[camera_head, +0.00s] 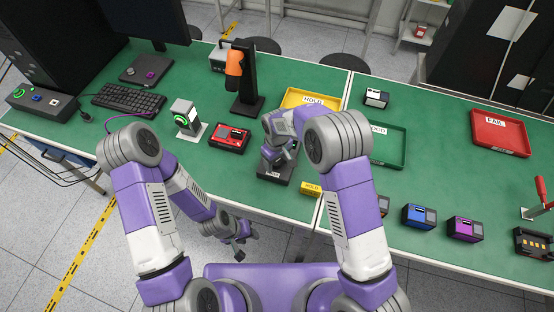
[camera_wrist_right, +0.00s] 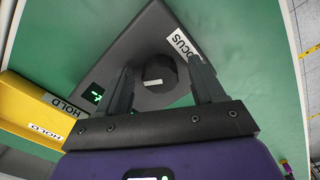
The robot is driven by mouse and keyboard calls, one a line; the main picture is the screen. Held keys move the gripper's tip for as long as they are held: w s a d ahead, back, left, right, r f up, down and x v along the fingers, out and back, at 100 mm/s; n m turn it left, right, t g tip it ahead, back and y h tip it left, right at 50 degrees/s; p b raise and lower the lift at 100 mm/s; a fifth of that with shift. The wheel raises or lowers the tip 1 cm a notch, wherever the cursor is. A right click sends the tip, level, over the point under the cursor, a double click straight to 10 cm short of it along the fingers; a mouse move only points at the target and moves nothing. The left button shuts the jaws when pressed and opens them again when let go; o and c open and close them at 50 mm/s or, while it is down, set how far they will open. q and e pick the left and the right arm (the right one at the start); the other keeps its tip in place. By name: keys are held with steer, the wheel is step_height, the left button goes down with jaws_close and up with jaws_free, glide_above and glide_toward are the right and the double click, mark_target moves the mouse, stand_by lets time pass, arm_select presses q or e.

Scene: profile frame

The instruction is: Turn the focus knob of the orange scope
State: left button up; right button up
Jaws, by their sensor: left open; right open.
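The orange scope (camera_head: 234,66) sits on a black stand on the green bench in the head view. The dark grey focus box (camera_head: 270,176) lies in front of it, partly hidden by my right arm. In the right wrist view, the dark round focus knob (camera_wrist_right: 158,80) sits on the box face with a white FOCUS label (camera_wrist_right: 185,43) and a small green display (camera_wrist_right: 96,96). My right gripper (camera_wrist_right: 161,66) is open, one finger on each side of the knob; contact is not clear. My left gripper (camera_head: 240,258) is open and empty, low in front of the bench.
A yellow HOLD tray (camera_head: 306,98) is behind the focus box, and a green tray (camera_head: 390,146) is to its right. A red device (camera_head: 230,138) stands left of the box. A small yellow HOLD block (camera_head: 310,189) lies to its right, near the bench's front edge.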

steer(key=c, duration=1.1)
steer(key=shift+o, duration=0.2)
steer(key=shift+f+m+b, duration=0.1)
steer(key=shift+m+b, duration=0.45)
steer(key=shift+m, duration=0.35)
steer(key=m, duration=0.3)
steer(key=shift+a+b, duration=0.1)
steer(key=shift+b, duration=0.2)
steer(key=o, duration=1.1)
steer(key=shift+c, duration=0.2)
step_height(320, 180, up, 8)
steer(key=shift+f, duration=0.1)
